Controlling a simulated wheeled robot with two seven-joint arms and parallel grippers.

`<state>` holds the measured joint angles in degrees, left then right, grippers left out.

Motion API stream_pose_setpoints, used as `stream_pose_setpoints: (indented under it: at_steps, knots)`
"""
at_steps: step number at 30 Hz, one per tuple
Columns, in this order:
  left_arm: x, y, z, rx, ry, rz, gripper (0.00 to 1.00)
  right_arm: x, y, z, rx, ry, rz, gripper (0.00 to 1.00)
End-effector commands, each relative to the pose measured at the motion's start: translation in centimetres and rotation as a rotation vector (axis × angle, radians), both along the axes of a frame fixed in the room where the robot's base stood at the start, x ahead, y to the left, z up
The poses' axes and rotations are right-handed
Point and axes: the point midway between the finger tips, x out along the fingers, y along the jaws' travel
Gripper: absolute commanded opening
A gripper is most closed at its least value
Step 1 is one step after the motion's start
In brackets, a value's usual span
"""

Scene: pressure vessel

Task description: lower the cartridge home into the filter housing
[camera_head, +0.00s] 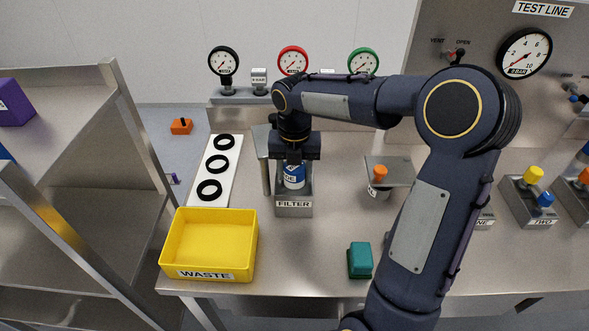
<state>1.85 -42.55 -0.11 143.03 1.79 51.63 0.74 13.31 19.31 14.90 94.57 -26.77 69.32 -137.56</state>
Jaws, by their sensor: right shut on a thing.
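The filter housing (294,205) is a grey block labelled FILTER on the steel table. A blue and white cartridge (293,177) stands upright at the housing's top, its lower part hidden by the housing wall. My right gripper (292,160) points straight down and is shut on the cartridge's top. The gripper's fingers are partly hidden behind the wrist, and how deep the cartridge sits cannot be told. My left gripper is not in view.
A yellow WASTE bin (209,246) stands at the table's front left. A white board with black rings (217,164) lies left of the housing. A teal block (360,261) lies at the front right. Gauges (293,60) line the back. Steel shelves (92,200) stand left.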

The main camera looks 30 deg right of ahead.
Motion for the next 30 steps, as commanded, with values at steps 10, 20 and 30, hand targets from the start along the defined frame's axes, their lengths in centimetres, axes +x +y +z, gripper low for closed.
stream_pose_setpoints:
  at_steps: [10, 20, 30]
  knots:
    - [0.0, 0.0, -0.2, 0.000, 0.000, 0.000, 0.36, 0.0, 0.0, -0.4, -0.001, -0.001, 0.000, 0.21]
    - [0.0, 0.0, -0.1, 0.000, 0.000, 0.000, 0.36, 0.0, 0.0, -0.3, 0.000, 0.000, 0.000, 0.69]
    - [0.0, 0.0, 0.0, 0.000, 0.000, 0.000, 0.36, 0.1, 0.0, 1.9, 0.000, -0.006, -0.002, 0.69]
